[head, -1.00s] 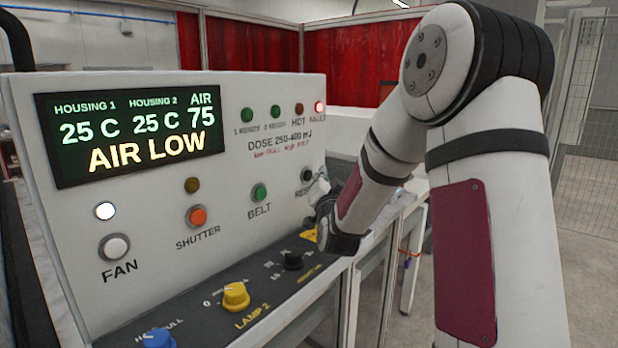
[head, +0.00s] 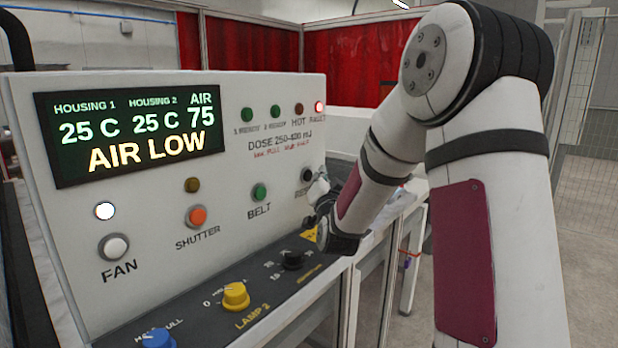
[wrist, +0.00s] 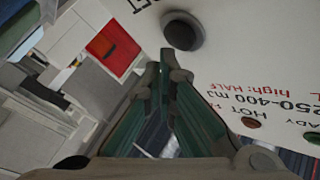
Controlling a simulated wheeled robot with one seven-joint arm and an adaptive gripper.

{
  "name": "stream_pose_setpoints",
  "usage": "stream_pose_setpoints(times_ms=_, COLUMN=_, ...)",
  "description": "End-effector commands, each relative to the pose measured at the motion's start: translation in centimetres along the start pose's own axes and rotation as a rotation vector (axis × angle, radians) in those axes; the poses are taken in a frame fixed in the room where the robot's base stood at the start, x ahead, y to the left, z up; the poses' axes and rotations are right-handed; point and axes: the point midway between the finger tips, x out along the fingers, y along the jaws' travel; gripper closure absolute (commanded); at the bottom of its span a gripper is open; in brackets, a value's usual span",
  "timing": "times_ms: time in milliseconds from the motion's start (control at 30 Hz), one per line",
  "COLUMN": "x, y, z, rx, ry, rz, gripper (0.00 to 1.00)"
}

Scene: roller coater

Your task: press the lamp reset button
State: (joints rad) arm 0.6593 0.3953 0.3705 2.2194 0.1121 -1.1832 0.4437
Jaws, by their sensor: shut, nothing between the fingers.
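The lamp reset button (head: 307,175) is a small dark round button at the right end of the white control panel (head: 150,215). Its label is partly hidden behind my gripper in the head view. In the wrist view the button (wrist: 183,31) is a dark grey cap just above the fingertips, below the end of a label reading "ET". My gripper (wrist: 168,66) is shut and empty. Its tips point toward the button and appear close to it; I cannot tell whether they touch. In the head view my gripper (head: 318,188) is small and mostly hidden by my wrist.
The display (head: 130,135) reads AIR LOW. A red lamp (head: 319,107) is lit at the upper right, and a white lamp (head: 105,210) above the fan button. The belt button (head: 259,192) is left of my gripper. A sloping shelf with knobs, including a yellow one (head: 236,296), lies below.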

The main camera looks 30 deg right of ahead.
Motion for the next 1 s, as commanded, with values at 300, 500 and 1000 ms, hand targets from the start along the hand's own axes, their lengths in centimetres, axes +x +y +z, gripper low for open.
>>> stream_pose_setpoints(times_ms=300, x=0.53, y=-0.38, z=0.35, rx=0.000, ry=0.001, rz=-0.001, gripper=1.00)
stream_pose_setpoints(times_ms=500, x=0.51, y=-0.39, z=0.34, rx=0.000, ry=0.001, rz=0.000, gripper=1.00)
stream_pose_setpoints(times_ms=1000, x=0.82, y=-0.58, z=0.60, rx=0.000, ry=0.000, rz=0.000, gripper=1.00)
